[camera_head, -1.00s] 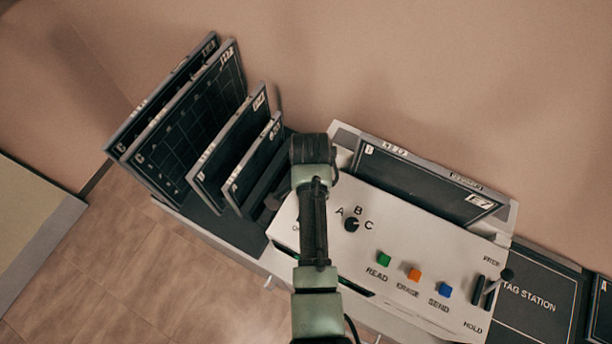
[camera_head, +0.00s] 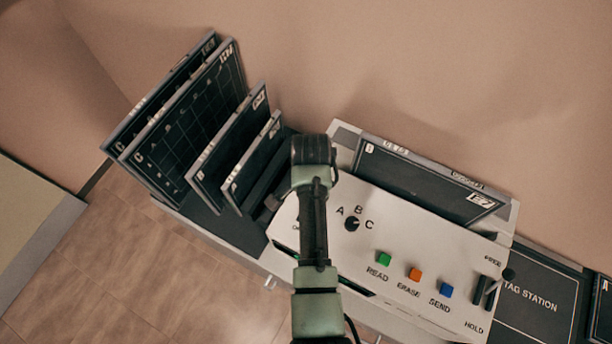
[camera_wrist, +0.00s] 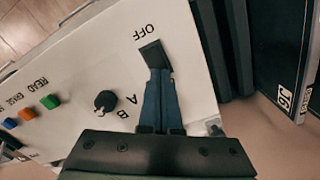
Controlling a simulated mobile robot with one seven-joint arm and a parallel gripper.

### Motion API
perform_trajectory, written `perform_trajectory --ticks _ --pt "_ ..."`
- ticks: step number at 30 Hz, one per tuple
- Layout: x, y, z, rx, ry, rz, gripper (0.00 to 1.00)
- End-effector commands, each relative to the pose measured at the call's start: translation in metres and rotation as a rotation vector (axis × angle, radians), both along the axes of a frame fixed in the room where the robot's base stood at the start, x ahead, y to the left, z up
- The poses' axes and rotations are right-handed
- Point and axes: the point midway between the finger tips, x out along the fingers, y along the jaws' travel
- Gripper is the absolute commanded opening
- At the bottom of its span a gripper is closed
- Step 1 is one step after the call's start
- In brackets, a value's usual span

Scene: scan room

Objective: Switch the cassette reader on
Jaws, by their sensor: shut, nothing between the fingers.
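The cassette reader (camera_head: 400,225) is a white sloped console with a dark cassette standing in its back slot (camera_head: 425,185). In the wrist view, its black rocker switch (camera_wrist: 153,55) sits below the printed word OFF. My gripper (camera_wrist: 161,72) is shut and empty, its blue-grey fingertips at the near edge of the switch. The tips overlap the switch in the picture; I cannot tell whether they touch it. In the head view my arm hides the switch and most of the reader's left end.
The reader also has an A-B-C knob (camera_head: 351,224), green (camera_head: 384,259), orange (camera_head: 414,274) and blue (camera_head: 446,290) buttons, and a lever (camera_head: 508,275) at right. A rack of several dark cassettes (camera_head: 185,135) stands close on the left. A tag station (camera_head: 535,300) lies right.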

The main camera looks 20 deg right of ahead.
Motion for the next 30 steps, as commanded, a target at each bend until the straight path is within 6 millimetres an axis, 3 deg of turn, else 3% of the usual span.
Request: perform_trajectory --ticks 30 --pt "-0.001 0.000 -0.011 0.001 0.002 0.000 0.00"
